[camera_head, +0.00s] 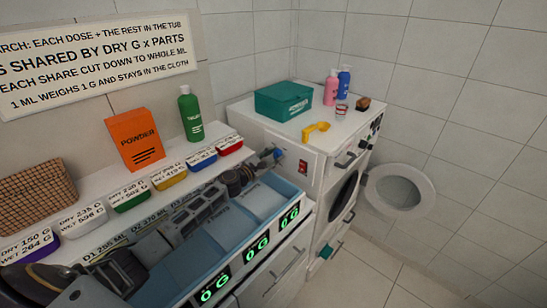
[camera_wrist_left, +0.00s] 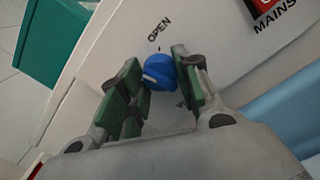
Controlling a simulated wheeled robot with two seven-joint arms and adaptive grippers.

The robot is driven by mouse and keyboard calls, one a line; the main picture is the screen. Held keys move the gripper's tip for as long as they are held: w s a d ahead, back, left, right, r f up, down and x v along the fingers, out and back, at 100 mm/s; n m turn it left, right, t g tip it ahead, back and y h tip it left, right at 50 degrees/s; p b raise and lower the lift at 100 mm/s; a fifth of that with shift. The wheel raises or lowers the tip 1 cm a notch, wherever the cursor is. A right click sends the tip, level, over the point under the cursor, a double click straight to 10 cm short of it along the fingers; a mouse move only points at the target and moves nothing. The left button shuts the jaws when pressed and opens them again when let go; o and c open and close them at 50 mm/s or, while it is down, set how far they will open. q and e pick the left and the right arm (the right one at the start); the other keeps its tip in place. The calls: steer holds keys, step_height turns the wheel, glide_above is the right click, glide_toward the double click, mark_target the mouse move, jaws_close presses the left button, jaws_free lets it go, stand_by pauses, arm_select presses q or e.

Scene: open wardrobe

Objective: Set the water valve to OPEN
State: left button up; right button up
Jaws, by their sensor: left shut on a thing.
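The water valve is a round blue knob (camera_wrist_left: 158,70) on a white panel. In the left wrist view it sits between the green-padded fingers of my left gripper (camera_wrist_left: 155,88), which is shut on it. The word OPEN (camera_wrist_left: 159,30) is printed beside the knob, and a short mark lies between the two. Another label by the right finger is mostly hidden. In the head view my left gripper (camera_head: 268,160) reaches the white side panel (camera_head: 285,140), and the knob is largely covered there. I cannot tell the knob's exact setting. My right gripper is not in view.
A red MAINS switch (camera_head: 303,167) is on the same panel. A teal box (camera_head: 284,101), yellow scoop (camera_head: 315,130) and bottles stand on the washing machine. Blue tubs (camera_head: 233,232) with green displays lie below my arm. Several coloured trays line the shelf behind it.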

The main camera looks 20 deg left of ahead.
arm_select(q)
steer(key=shift+f+m, duration=0.1)
steer(key=shift+m, duration=0.5)
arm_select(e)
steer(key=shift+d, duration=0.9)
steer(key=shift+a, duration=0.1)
